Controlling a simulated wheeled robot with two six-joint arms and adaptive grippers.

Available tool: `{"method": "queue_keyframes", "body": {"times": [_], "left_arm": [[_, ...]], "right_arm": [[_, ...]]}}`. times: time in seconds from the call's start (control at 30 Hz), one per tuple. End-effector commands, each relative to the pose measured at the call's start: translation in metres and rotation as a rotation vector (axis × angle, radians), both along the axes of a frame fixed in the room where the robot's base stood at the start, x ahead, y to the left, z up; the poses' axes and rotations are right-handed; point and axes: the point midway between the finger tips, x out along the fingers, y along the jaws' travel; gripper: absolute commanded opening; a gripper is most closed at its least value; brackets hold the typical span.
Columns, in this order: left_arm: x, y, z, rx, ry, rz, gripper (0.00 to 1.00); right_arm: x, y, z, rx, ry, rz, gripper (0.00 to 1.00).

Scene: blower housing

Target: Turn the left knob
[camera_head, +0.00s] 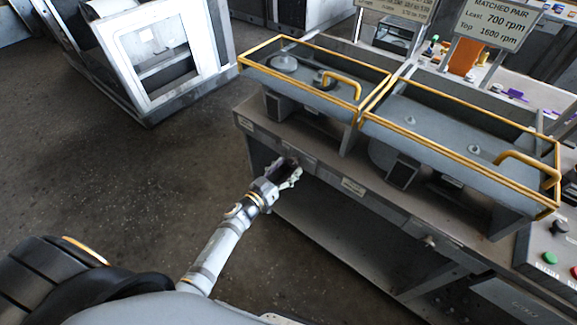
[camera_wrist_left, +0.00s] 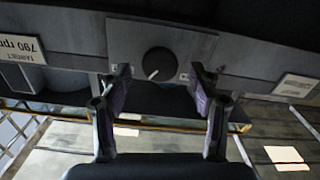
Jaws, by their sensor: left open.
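In the left wrist view, the left knob (camera_wrist_left: 159,62) is a dark round dial with a white pointer line, set on a grey plate on the bench front. The pointer slants toward the lower left of that picture. My left gripper (camera_wrist_left: 159,80) is open, its two fingers apart on either side of the knob in the picture. No contact with the knob shows, and the exact gap cannot be told. In the head view, my left gripper (camera_head: 287,173) is at the front edge of the bench and hides the knob. My right gripper is not in view.
Two yellow-framed glass covers (camera_head: 460,125) stand on the bench. A second knob (camera_head: 429,241) is farther right on the bench front. A "790 rpm" target label (camera_wrist_left: 22,62) appears upside down beside the knob. A button panel (camera_head: 540,272) is at far right. Floor left is clear.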

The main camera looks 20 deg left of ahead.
Motion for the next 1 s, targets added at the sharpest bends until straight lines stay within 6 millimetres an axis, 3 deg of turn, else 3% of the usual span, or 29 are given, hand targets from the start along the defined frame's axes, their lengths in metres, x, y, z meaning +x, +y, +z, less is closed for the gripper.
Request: {"method": "queue_keyframes", "body": {"times": [0.37,0.77,1.0], "left_arm": [[0.0092,-0.0037,-0.0007,0.000,0.001,0.000,0.63],[0.0091,-0.0035,-0.0005,0.000,0.001,0.000,0.10],[0.0091,-0.0034,-0.0002,0.016,-0.005,0.000,0.08]], "right_arm": [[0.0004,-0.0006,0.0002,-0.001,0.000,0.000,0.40],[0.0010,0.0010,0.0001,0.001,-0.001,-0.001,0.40],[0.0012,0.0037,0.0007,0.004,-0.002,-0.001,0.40]]}}
